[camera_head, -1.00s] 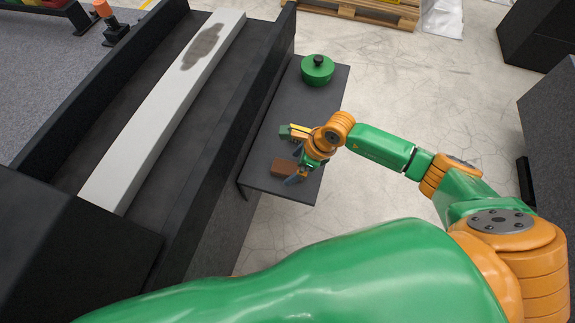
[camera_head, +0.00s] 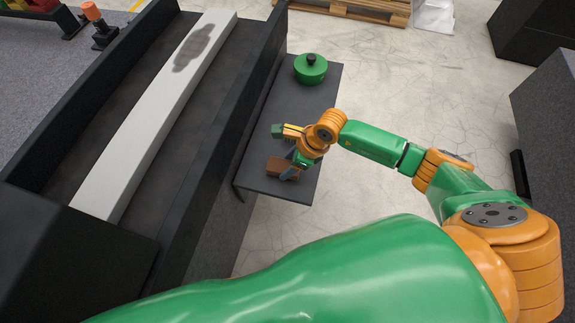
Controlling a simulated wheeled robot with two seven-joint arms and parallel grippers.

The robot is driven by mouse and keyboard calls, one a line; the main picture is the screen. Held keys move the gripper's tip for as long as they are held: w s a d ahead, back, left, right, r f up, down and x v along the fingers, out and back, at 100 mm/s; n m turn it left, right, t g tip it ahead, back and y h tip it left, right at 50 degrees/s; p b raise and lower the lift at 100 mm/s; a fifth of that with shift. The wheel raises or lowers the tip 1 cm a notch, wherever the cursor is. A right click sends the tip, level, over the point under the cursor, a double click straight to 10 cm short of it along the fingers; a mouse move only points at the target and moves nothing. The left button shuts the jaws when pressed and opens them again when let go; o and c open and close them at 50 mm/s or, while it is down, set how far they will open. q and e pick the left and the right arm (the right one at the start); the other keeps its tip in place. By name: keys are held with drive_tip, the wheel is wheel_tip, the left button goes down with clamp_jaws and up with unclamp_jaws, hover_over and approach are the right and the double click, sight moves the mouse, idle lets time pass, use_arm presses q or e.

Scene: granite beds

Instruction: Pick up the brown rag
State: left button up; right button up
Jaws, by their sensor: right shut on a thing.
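The brown rag (camera_head: 276,167) is a small folded block near the front end of the dark side shelf (camera_head: 258,185). My right gripper (camera_head: 291,165) is at the rag's right side, low over the shelf, and is shut on it. The fingers and wrist hide part of the rag. I cannot tell whether the rag still touches the shelf. My left gripper is not in view.
A green lidded pot (camera_head: 310,70) stands at the shelf's far end. A small green object (camera_head: 277,131) shows beside my right wrist. A pale granite beam (camera_head: 150,120) with a dark stain (camera_head: 193,48) lies in the black trough to the left.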

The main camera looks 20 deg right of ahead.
wheel_tip(320, 180, up, 2)
drive_tip(key=shift+r, duration=0.1)
drive_tip(key=s+r+p, duration=0.2)
drive_tip(key=s+r, duration=0.2)
drive_tip(key=s, duration=0.3)
drive_tip(key=s+a+r+p, duration=0.1)
drive_tip(key=s+r+p, duration=0.2)
drive_tip(key=s+r, duration=0.2)
drive_tip(key=shift+s+r, duration=0.3)
drive_tip(key=shift+s, duration=0.7)
drive_tip(key=o, duration=0.6)
drive_tip(key=shift+c, duration=0.2)
drive_tip(key=c, duration=0.4)
